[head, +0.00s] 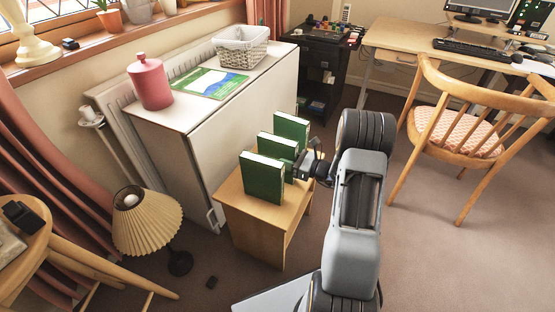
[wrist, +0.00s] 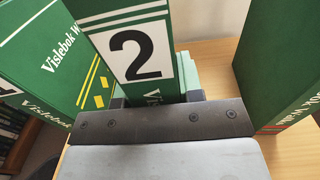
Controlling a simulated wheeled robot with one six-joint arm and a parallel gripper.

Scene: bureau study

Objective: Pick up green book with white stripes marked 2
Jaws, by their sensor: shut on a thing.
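The green book marked 2 (wrist: 135,50) stands upright in the middle of the wrist view, its spine with a white label and black 2 facing the camera. My gripper (wrist: 155,98) is shut on the lower part of this book; the fingers are mostly hidden behind my gripper's dark plate. In the head view the same book (head: 276,147) is the middle of three green books on a small wooden table (head: 235,205), with my gripper (head: 300,165) at its right side. Whether its bottom touches the table cannot be told.
One green book (head: 262,178) stands nearer the camera and another (head: 291,129) farther back, both close to the held book. A white cabinet (head: 210,150) stands behind the table. A lamp (head: 147,222) is at left; a wooden chair (head: 465,130) at right. Carpet (head: 430,250) is clear at right.

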